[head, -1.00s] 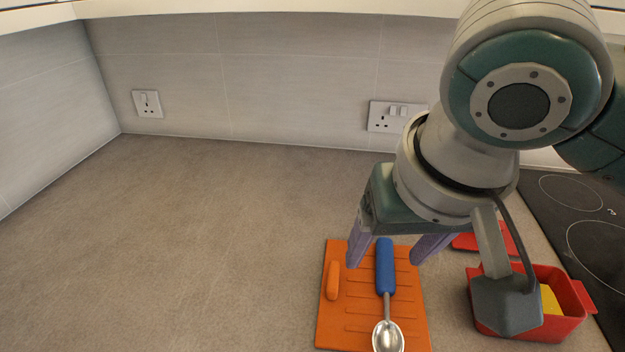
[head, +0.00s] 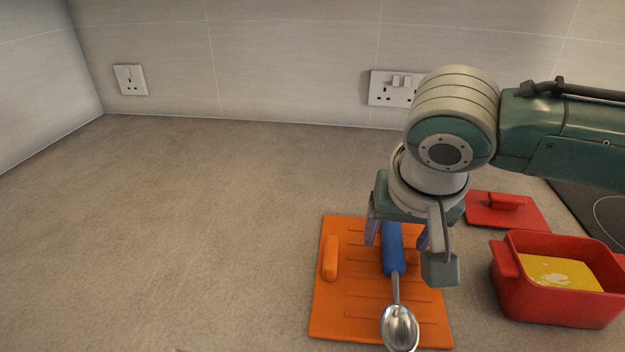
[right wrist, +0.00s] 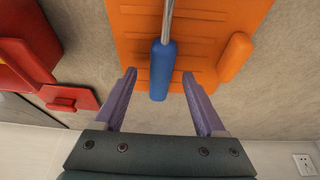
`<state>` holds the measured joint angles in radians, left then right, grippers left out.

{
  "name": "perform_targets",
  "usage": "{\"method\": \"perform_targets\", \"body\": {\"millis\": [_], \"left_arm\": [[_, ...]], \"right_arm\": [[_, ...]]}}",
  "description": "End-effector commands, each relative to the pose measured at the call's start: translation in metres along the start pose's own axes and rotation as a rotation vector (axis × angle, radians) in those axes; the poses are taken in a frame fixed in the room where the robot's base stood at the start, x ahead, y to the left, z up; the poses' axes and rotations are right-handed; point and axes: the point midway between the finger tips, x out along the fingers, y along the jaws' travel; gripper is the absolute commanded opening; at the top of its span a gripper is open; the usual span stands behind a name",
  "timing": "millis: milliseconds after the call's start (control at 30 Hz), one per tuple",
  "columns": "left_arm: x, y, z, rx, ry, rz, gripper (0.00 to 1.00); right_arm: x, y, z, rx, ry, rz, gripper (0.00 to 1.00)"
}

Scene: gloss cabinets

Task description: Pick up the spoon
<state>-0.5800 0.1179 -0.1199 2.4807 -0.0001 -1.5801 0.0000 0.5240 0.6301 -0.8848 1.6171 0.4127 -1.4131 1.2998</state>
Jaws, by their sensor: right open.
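The spoon has a blue handle (head: 393,250) and a shiny metal bowl (head: 400,327). It lies on an orange board (head: 335,310), its bowl toward the bottom of the head view. My right gripper (head: 396,240) is open above the handle end, with one finger on each side of it. In the right wrist view the blue handle (right wrist: 163,70) sits between the two open purple fingers (right wrist: 160,82), with a gap on both sides. The handle's upper end is partly hidden by the gripper in the head view. My left gripper is not in view.
A red dish (head: 550,302) with yellow contents stands right of the board. A red lid (head: 507,211) lies behind it. A dark hob (head: 605,210) is at the right edge. The counter (head: 180,230) left of the board is clear up to the tiled wall.

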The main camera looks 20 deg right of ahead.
Motion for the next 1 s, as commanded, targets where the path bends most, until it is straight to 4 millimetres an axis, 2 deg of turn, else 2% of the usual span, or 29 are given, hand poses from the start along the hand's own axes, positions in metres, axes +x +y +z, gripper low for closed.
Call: {"method": "perform_targets", "body": {"millis": [100, 367, 1000], "left_arm": [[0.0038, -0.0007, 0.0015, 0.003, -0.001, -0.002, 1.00], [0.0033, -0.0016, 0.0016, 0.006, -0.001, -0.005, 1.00], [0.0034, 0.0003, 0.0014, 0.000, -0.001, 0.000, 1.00]], "right_arm": [[0.0115, -0.0003, 0.0003, 0.000, 0.001, 0.000, 0.72], [0.0120, -0.0008, 0.0000, -0.002, 0.001, -0.002, 0.70], [0.0119, -0.0005, 0.0002, -0.002, 0.001, -0.002, 0.00]]}}
